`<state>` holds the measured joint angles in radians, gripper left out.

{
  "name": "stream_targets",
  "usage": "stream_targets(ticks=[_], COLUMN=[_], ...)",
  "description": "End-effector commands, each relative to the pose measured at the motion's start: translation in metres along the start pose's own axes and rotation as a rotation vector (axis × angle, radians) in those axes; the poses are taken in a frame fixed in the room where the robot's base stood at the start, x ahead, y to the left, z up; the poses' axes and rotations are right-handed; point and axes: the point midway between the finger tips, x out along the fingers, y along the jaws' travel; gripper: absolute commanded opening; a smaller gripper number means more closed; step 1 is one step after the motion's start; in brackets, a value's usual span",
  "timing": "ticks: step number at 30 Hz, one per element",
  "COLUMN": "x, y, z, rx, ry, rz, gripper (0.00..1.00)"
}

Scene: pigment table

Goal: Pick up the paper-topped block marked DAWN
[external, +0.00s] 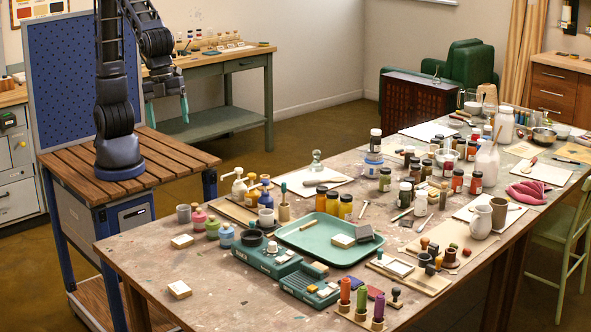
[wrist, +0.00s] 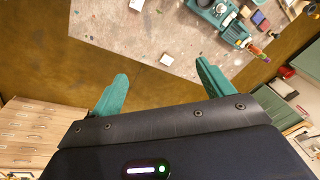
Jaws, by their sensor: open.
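Several small pale paper-topped blocks are in the external view, and any lettering on them is too small to read, so I cannot tell which is marked DAWN. One block (external: 179,290) lies near the table's front left edge. Another block (external: 182,241) lies farther back on the left side. A third block (external: 342,241) is on the green tray (external: 300,243). The wrist view shows a white block (wrist: 168,60) near the table edge and another white block (wrist: 136,5) at the top border. My gripper (external: 167,118) is open and empty, raised left of the table; its teal fingers (wrist: 162,72) show in the wrist view.
The table (external: 135,262) has bare room around the left blocks. My arm stands on a slatted wooden top (external: 165,160) beside the table.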

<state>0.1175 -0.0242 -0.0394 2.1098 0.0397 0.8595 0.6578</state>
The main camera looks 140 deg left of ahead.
Motion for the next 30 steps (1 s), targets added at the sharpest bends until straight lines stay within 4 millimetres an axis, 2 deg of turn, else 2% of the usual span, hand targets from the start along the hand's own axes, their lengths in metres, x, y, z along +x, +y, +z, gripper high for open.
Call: stream_targets(ticks=[3, 8, 15, 24, 30], x=[0.026, 0.063, 0.125, 0.215, 0.275], y=[-0.009, -0.019, -0.027, -0.026, -0.019], z=[-0.027, -0.060, -0.107, -0.157, -0.183], rx=[0.086, 0.202, 0.377, 0.592, 0.723], ry=[-0.015, -0.030, -0.048, -0.063, -0.066], rz=[0.019, 0.042, 0.081, 0.136, 0.171], gripper=[0.80, 0.80, 0.80, 0.80, 0.80])
